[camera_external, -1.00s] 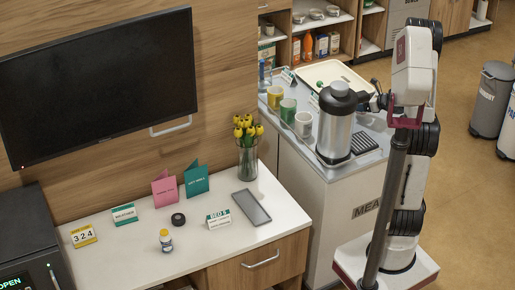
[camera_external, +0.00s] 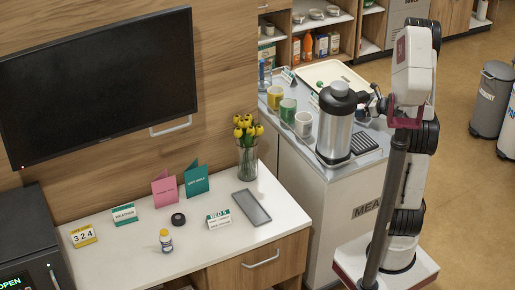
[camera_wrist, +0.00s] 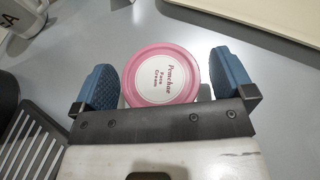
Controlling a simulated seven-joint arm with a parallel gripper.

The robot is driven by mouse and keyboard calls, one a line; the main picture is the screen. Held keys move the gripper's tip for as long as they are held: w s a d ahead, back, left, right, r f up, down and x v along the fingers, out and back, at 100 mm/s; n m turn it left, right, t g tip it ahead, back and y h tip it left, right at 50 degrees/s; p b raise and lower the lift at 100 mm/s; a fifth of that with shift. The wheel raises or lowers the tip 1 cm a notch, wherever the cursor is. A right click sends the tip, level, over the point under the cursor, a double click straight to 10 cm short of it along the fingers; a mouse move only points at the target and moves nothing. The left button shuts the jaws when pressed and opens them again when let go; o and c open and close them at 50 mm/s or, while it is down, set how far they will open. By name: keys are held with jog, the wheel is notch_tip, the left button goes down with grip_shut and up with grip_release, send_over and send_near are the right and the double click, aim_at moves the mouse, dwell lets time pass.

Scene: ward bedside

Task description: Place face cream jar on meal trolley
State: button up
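The face cream jar has a pink rim and a white lid reading "Face Cream". In the wrist view the jar (camera_wrist: 161,75) is between the blue fingertips of my gripper (camera_wrist: 165,82), above or on a grey surface. The fingers stand wide, with a narrow gap at the jar's right side; the left side is too close to judge. In the external view my gripper (camera_external: 373,103) is low over the meal trolley (camera_external: 328,225), just right of the big flask. The jar cannot be made out there.
A steel flask (camera_external: 336,125) stands close left of my gripper. Several mugs (camera_external: 288,110), a cream tray (camera_external: 335,74) and a black slotted rack (camera_external: 364,144) share the trolley top. The bedside counter (camera_external: 120,262) holds cards, a bottle (camera_external: 166,241) and a flower vase (camera_external: 247,157).

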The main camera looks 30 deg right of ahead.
jog(key=shift+r, duration=0.1)
jog(key=shift+s+d+r, duration=0.3)
jog(key=shift+s+d, duration=0.1)
jog(key=shift+s, duration=0.15)
jog(key=shift+v, duration=5.25)
jog(key=shift+a, duration=0.15)
